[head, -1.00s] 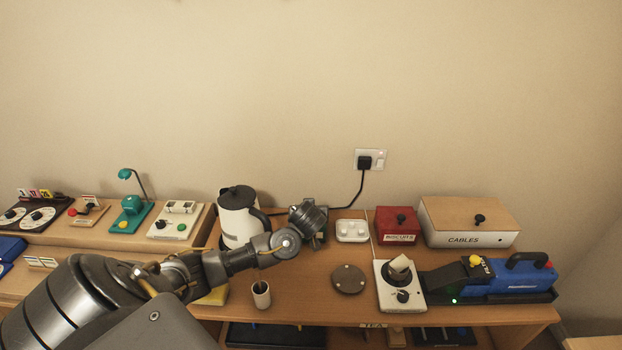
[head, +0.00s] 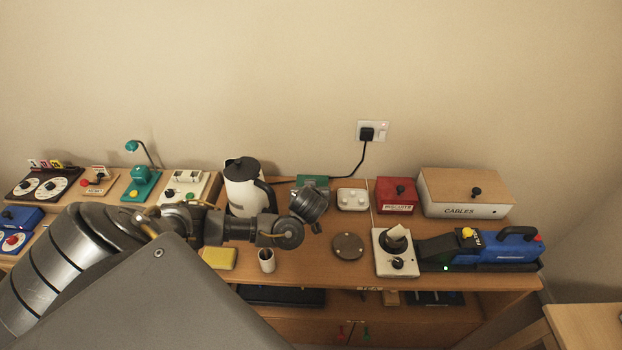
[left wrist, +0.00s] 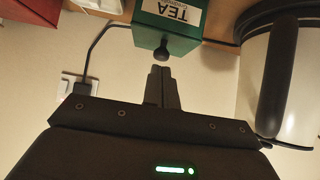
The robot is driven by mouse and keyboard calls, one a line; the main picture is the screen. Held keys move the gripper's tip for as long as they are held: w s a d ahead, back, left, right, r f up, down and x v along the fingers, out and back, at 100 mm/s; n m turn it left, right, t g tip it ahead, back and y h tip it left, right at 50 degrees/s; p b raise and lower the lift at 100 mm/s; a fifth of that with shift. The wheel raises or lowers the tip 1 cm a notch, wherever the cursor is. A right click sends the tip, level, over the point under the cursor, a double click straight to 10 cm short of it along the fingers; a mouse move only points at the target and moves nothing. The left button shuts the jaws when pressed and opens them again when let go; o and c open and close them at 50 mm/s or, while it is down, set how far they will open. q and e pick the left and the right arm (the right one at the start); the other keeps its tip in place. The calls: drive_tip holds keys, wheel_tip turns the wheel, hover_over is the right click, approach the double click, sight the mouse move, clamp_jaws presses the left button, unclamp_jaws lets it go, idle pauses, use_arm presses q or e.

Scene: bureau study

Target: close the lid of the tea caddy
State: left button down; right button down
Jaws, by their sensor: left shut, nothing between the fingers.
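The tea caddy is a small green box with a white TEA label and a dark round knob. In the left wrist view the caddy (left wrist: 150,35) is at the top centre, its knob (left wrist: 161,51) pointing towards my fingers. In the head view only a green part of the caddy (head: 313,181) shows behind my left wrist. I cannot tell how far its lid is open. My left gripper (left wrist: 161,71) is shut and empty, its fingertips just short of the knob with a small gap seen. In the head view its fingertips are hidden. My right gripper is in neither view.
A white kettle (head: 243,187) stands close left of the caddy. A white block (head: 352,199) and a red BISCUITS box (head: 396,195) stand to the right. A black cable (head: 358,185) runs behind to the wall socket. A cup (head: 267,260) and a round disc (head: 348,246) are in front.

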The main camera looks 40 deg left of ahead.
use_arm(q)
drive_tip(key=s+d+p, duration=0.1)
drive_tip(key=s+d+f+p, duration=0.1)
drive_tip(key=s, duration=0.1)
drive_tip(key=shift+d+f, duration=0.1)
drive_tip(key=shift+d, duration=0.1)
idle(0.3)
